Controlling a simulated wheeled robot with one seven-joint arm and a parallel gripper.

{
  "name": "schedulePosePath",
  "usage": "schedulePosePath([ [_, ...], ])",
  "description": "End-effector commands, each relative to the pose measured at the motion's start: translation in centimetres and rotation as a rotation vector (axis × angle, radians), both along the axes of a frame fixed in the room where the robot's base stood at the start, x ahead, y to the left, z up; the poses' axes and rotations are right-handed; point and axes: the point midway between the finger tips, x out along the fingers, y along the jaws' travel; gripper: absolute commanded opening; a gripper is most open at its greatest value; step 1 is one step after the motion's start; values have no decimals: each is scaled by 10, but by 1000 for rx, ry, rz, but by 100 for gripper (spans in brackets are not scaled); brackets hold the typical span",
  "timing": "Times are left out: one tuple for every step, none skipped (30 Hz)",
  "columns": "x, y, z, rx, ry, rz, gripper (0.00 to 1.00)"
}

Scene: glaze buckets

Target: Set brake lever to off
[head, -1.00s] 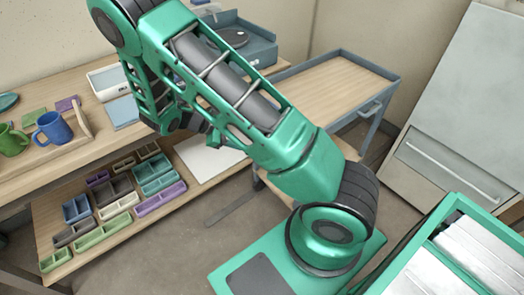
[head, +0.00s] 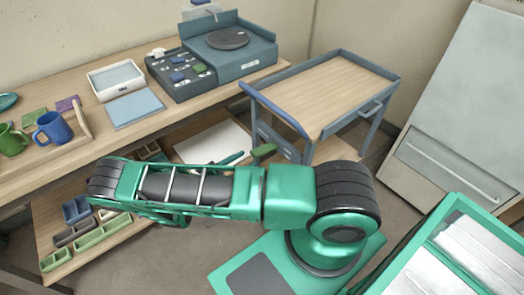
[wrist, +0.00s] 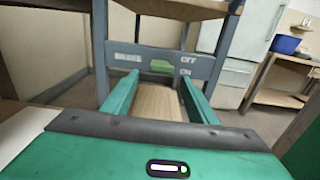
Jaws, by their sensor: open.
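The brake lever (wrist: 162,66) is a short green handle on the grey-blue panel (wrist: 205,68) of the cart. In the wrist view it sits between the BRAKE label on its left and the OFF and ON labels on its right, OFF above ON. I cannot tell clearly which label it points to. In the head view the lever (head: 263,150) juts from the near side of the cart (head: 330,95). My gripper (wrist: 158,78) is open, its two green fingers spread on either side of the lever and seemingly short of it; it also shows in the head view (head: 240,158).
A workbench (head: 190,100) with a dark box (head: 185,78) and a turntable unit (head: 228,45) stands left of the cart. A lower shelf (head: 50,240) holds small bins. A grey cabinet (head: 450,120) is at the right. A cart leg (wrist: 100,50) stands left of the panel.

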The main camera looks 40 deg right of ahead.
Motion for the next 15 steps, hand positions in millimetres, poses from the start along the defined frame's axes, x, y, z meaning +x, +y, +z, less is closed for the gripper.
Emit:
schedulePosePath([
  [0, -5, 0, -2, 1, -1, 53],
  [0, -7, 0, -3, 1, -2, 53],
  [0, -12, 0, -3, 1, -3, 53],
  [0, -16, 0, -2, 1, -3, 53],
  [0, -21, 0, -2, 1, -3, 53],
  [0, -28, 1, -2, 1, -5, 53],
  [0, -33, 1, -2, 1, -5, 53],
  [1, -39, 1, -2, 1, -4, 53],
  [1, -46, 1, -2, 1, -6, 53],
  [1, -51, 1, -2, 1, -4, 53],
  [1, -57, 1, -2, 1, -5, 53],
  [1, -64, 1, -2, 0, -5, 53],
  [2, -69, 1, -2, 0, -4, 53],
  [2, -74, 1, -2, 0, -5, 53],
  [2, -80, 1, -2, 0, -4, 53],
])
